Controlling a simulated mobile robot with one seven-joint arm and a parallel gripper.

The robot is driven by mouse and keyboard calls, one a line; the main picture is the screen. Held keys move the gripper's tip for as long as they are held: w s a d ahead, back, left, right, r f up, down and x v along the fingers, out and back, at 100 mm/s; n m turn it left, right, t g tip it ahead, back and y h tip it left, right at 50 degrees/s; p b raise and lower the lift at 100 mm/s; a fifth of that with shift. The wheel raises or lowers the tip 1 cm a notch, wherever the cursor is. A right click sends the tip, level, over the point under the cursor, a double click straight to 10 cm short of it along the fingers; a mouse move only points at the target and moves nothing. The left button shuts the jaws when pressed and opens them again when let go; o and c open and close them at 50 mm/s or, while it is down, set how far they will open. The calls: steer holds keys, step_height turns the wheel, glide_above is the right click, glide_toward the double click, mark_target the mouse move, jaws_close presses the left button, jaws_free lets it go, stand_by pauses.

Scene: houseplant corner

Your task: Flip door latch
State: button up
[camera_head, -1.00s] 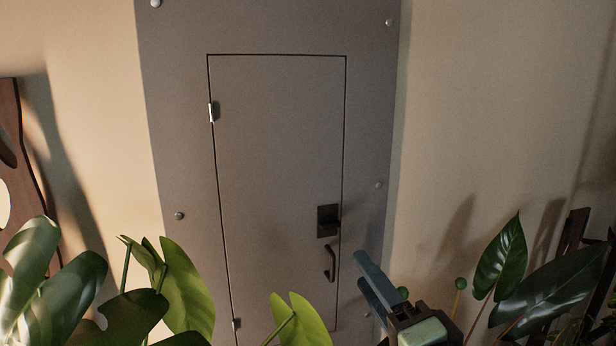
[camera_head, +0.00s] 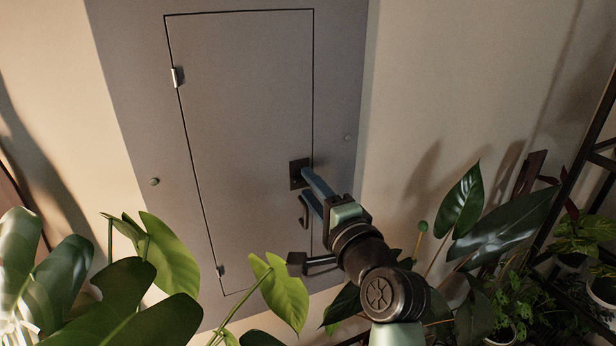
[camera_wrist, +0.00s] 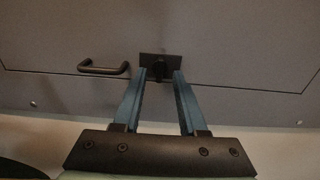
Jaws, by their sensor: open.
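The grey door (camera_head: 245,130) is closed flush in its grey panel, with hinges on its left side. The dark latch (camera_head: 297,172) sits on the door's right edge, above a dark curved pull handle (camera_head: 304,211). My gripper (camera_head: 309,192) is at the latch, its two blue fingers pointing toward the door. In the wrist view, my gripper (camera_wrist: 160,75) is open, with the fingertips on either side of the latch knob (camera_wrist: 155,70). Whether the fingers touch the knob cannot be told. The pull handle (camera_wrist: 103,68) lies to the left there, clear of the fingers.
Large green leaves (camera_head: 150,265) fill the lower left in front of the panel. More plants (camera_head: 510,220) and a dark shelf rack (camera_head: 590,140) stand at the right. The wall (camera_head: 450,70) right of the panel is bare higher up.

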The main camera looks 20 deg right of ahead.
steer(key=shift+w, duration=0.8)
steer(key=shift+c, duration=0.2)
jaws_close()
